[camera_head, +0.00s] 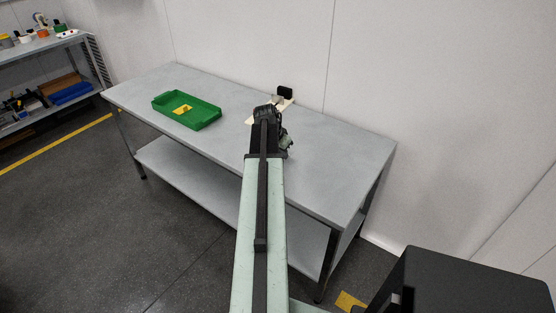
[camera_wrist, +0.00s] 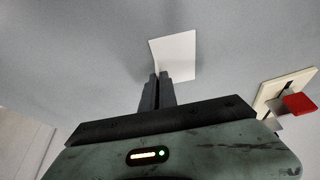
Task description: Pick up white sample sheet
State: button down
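The white sample sheet (camera_wrist: 177,54) shows in the wrist view just beyond my fingertips, against the grey table top. Its lower left corner meets the tips of my gripper (camera_wrist: 158,77). The two dark fingers are close together with a narrow gap between them. I cannot tell whether the sheet's edge is between them or only behind them. In the head view my gripper (camera_head: 268,110) is over the right half of the table (camera_head: 325,150).
A cream board (camera_wrist: 270,97) with a red block (camera_wrist: 299,104) is right of my fingers in the wrist view. A green tray (camera_head: 205,118) holding a yellow piece (camera_head: 182,109) stands on the table's left part. A wall is behind. Shelves (camera_head: 45,45) stand far left.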

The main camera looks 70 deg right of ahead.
jog(key=shift+r+p, duration=0.55)
notch_tip(320, 180, up, 3)
jog(key=p, duration=0.3)
jog(key=shift+r, duration=0.15)
jog(key=w+a, duration=0.2)
jog(key=a, duration=0.5)
jog(key=w+a, duration=0.3)
jog(key=a, duration=0.5)
jog(key=shift+r+p, duration=0.25)
jog(key=shift+p, duration=0.15)
jog(key=shift+w+a, duration=0.15)
